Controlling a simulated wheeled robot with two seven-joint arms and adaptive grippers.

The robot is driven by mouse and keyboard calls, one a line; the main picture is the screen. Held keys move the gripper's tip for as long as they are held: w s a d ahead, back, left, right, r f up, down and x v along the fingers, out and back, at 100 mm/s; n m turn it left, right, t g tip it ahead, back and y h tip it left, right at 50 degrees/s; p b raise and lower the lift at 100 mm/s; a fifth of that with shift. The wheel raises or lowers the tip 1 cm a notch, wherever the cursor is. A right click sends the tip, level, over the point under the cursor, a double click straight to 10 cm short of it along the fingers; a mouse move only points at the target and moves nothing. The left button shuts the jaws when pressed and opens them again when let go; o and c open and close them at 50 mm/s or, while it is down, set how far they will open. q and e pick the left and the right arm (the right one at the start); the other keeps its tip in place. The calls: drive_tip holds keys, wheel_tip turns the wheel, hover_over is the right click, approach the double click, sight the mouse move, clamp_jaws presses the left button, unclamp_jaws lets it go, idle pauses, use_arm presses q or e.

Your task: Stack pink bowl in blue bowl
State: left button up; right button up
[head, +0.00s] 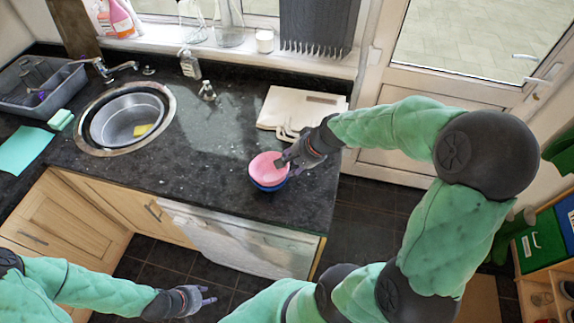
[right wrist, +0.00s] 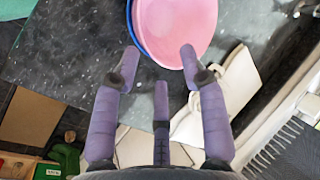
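The pink bowl (head: 266,165) sits in the blue bowl (head: 268,187) on the dark granite counter, close to its front edge. Only the blue bowl's lower side and part of its rim show. In the right wrist view the pink bowl (right wrist: 178,28) covers most of the blue bowl (right wrist: 135,38). My right gripper (head: 289,163) is at the bowls' right side. Its fingers (right wrist: 160,62) are spread, with nothing seen gripped between them; whether a tip touches the pink rim I cannot tell. My left gripper (head: 206,297) is open and empty, low in front of the cabinets.
A folded cream cloth bag (head: 290,105) lies behind the bowls. A round sink (head: 128,117) and a grey dish rack (head: 38,87) are at the left. The counter between sink and bowls is clear.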

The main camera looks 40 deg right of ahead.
drive_tip(key=p+v, duration=0.1)
drive_tip(key=v, duration=0.7)
drive_tip(key=shift+s+r, duration=0.15)
drive_tip(key=shift+r, duration=0.05)
